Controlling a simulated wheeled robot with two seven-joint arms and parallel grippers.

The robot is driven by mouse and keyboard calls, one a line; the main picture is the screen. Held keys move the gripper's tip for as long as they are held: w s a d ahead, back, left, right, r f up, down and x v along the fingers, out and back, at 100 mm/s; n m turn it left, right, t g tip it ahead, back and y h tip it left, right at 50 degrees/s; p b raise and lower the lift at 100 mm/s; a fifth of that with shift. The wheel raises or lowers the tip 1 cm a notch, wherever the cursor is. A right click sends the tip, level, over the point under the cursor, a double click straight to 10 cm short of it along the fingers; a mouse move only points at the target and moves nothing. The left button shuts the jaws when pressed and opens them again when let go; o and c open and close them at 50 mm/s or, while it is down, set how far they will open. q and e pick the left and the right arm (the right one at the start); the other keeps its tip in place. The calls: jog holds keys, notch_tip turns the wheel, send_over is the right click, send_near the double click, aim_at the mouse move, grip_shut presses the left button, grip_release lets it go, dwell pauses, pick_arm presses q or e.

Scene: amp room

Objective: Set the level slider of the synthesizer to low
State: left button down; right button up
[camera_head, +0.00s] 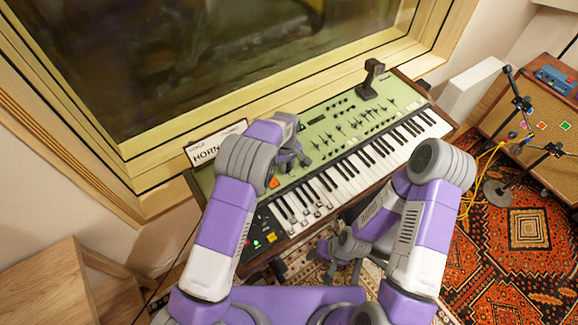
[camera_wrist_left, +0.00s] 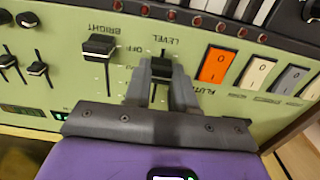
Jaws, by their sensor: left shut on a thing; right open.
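The synthesizer (camera_head: 318,133) has a green panel above its keys and stands under the window. In the left wrist view, the level slider's dark cap (camera_wrist_left: 161,66) sits in a vertical slot by the upside-down word LEVEL. My left gripper (camera_head: 300,157) is over the left part of the panel; in the wrist view its fingers (camera_wrist_left: 160,80) are shut on the level slider's cap. They hide much of the slot; a short piece shows above the cap. My right gripper (camera_head: 325,252) is open and empty, low in front of the keyboard.
The BRIGHT slider (camera_wrist_left: 98,47) is left of the level slider in the wrist view, and an orange rocker switch (camera_wrist_left: 215,65) is to its right. A HORN card (camera_head: 213,145) and a dark stand-like object (camera_head: 371,79) are on the synthesizer. A microphone stand (camera_head: 522,104) is at right.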

pick_arm(q)
jog(key=shift+w+a, duration=0.35)
jog(key=shift+w, duration=0.25)
jog(key=shift+s, duration=0.1)
jog(key=c, duration=1.3)
grip_release()
jog(key=shift+s+d, duration=0.1)
jog(key=o, duration=0.4)
pick_arm(e)
jog(key=shift+w, duration=0.25)
pick_arm(q)
jog(key=shift+r, duration=0.1)
notch_tip(320, 180, up, 8)
jog(key=shift+f+p, duration=0.25)
jog(key=shift+p, duration=0.25)
pick_arm(e)
jog(key=shift+r, duration=0.5)
